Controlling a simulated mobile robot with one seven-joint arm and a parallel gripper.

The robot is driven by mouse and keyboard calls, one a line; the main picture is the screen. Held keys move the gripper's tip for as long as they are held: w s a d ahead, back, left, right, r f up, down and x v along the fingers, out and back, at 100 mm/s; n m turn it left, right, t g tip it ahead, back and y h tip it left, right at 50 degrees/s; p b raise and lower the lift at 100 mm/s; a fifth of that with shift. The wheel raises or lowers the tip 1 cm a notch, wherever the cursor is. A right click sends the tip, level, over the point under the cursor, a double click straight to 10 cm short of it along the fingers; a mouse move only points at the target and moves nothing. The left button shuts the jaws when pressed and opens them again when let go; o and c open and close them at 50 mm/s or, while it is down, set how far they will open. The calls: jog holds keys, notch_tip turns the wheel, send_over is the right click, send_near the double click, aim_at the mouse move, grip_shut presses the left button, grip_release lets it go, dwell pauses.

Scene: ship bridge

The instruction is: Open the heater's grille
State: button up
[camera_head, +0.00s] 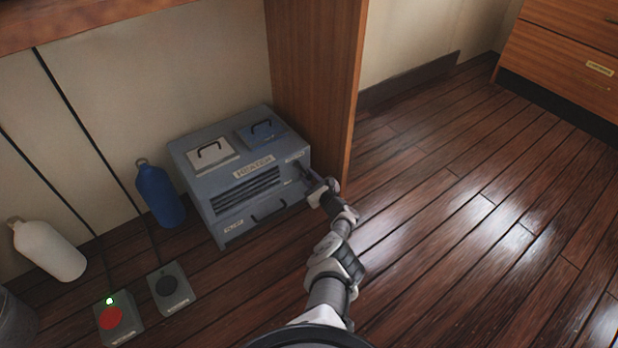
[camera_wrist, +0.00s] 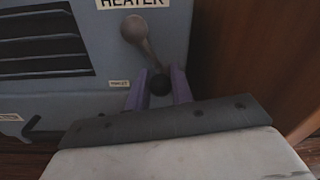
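The heater (camera_head: 212,188) is a grey-blue box on the floor, labelled HEATER. Its slatted grille (camera_head: 247,194) is on the front face and also shows at the left of the wrist view (camera_wrist: 40,45). Right of the grille, a grey lever (camera_wrist: 137,32) slants down from its pivot to a black ball knob (camera_wrist: 160,85). My gripper (camera_wrist: 160,88) is at the heater's right front, with its purple fingers on both sides of the ball, seemingly closed on it. In the head view my gripper (camera_head: 316,180) hides most of the lever.
A wooden panel (camera_head: 312,75) stands close at the heater's right. A blue bottle (camera_head: 160,195), a white bottle (camera_head: 48,250) and two button boxes, one red (camera_head: 122,333) and one black (camera_head: 183,300), are on the left. Right of my arm the floor is clear.

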grip_shut()
jog(key=shift+w+d+n, duration=0.1)
jog(key=shift+d+n, duration=0.05)
jog(key=shift+n, duration=0.35)
jog(key=shift+w+d+r+n+b, duration=0.1)
jog(key=shift+r+n+b, duration=0.1)
jog(key=shift+n+b, duration=0.15)
jog(key=shift+o, duration=2.4)
grip_release()
jog(key=shift+s+d+r+p, duration=0.1)
jog(key=shift+s+d+p, duration=0.2)
jog(key=shift+s+p, duration=0.15)
jog(key=p+v, duration=0.6)
jog(key=v, duration=0.6)
jog(key=shift+s+d, duration=0.2)
jog(key=shift+s, duration=0.15)
